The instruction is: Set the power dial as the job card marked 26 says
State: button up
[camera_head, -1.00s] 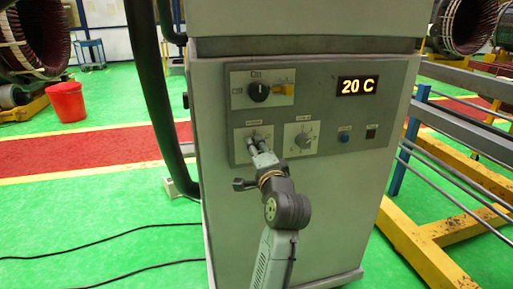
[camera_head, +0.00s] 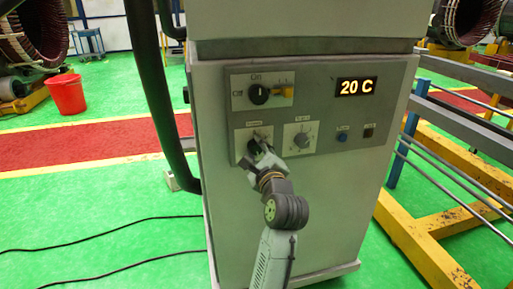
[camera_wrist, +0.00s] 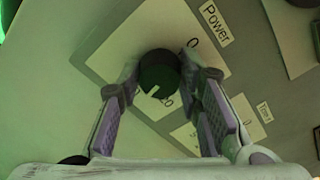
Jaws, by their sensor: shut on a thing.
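The power dial (camera_wrist: 158,72) is a dark round knob with a white pointer mark, on a pale plate labelled Power (camera_wrist: 215,22). In the wrist view the mark faces the lower left of the picture, towards my gripper's base. My gripper (camera_wrist: 160,72) has one finger on each side of the knob and is shut on it. In the head view my gripper (camera_head: 262,148) is at the panel's lower left plate and mostly covers the dial. Some scale figures are partly hidden by the knob and fingers. No job card marked 26 shows.
A black main switch (camera_head: 259,94) sits above on the panel (camera_head: 320,80). A grey timer-like knob (camera_head: 302,140) is close to the right of my gripper. A display (camera_head: 356,87) reads 20 C. A blue button (camera_head: 342,138) and a dark switch (camera_head: 369,131) are further right.

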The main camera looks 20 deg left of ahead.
jog(key=shift+m+p, duration=0.3)
jog(key=shift+m, duration=0.8)
jog(key=o, duration=1.1)
jog(key=shift+o, duration=0.2)
jog(key=shift+d, duration=0.1)
jog(key=v, duration=1.2)
